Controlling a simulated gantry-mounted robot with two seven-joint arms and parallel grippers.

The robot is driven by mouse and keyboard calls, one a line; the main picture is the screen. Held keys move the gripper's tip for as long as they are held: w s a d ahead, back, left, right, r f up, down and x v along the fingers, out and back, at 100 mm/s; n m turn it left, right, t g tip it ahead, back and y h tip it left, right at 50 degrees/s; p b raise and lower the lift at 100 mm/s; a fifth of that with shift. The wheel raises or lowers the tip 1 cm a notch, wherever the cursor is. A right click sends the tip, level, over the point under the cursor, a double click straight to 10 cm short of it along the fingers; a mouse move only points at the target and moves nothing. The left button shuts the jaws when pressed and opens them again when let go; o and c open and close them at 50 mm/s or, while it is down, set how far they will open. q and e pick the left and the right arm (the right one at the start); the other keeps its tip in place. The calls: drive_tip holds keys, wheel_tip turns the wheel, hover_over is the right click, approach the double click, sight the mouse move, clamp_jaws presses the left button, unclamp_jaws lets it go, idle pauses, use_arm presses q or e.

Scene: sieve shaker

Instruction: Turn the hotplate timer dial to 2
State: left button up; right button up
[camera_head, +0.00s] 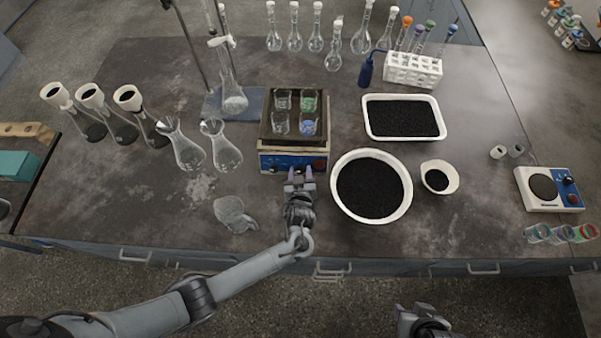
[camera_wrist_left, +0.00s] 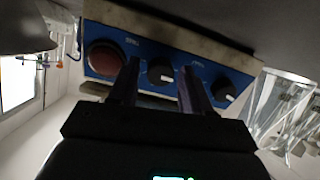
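The central device (camera_head: 293,130) has a blue front panel (camera_head: 280,162) with a red button and two black dials. In the left wrist view, the red button (camera_wrist_left: 105,57) is at the left, the middle dial (camera_wrist_left: 161,72) at the centre and another dial (camera_wrist_left: 224,91) at the right. My left gripper (camera_head: 299,174) is open in front of the panel. Its two fingers stand on either side of the middle dial; I cannot tell whether they touch it. The dial scale is too blurred to read. My right gripper (camera_head: 420,316) is partly in view at the bottom edge, away from the bench objects.
Several beakers (camera_head: 308,104) stand on the device. A round white bowl of black grains (camera_head: 405,200) is close to the right of my left gripper. A tilted glass vessel (camera_head: 235,213) lies to its left. A smaller blue-panelled device (camera_head: 550,190) is far right.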

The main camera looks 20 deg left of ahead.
use_arm(q)
drive_tip(key=c, duration=0.8)
drive_tip(key=shift+m, duration=0.4)
drive_tip(key=shift+r+p, duration=0.1)
drive_tip(key=shift+p, duration=0.35)
drive_tip(key=m+p, duration=0.1)
drive_tip(key=m, duration=0.1)
drive_tip(key=shift+m, duration=0.4)
drive_tip(key=m+p, duration=0.2)
drive_tip(key=m, duration=0.3)
drive_tip(key=m+p, duration=0.2)
drive_tip(key=m, duration=0.4)
drive_tip(key=shift+m+t+p, duration=0.3)
drive_tip(key=shift+m+p, duration=0.25)
drive_tip(key=shift+m, duration=1.05)
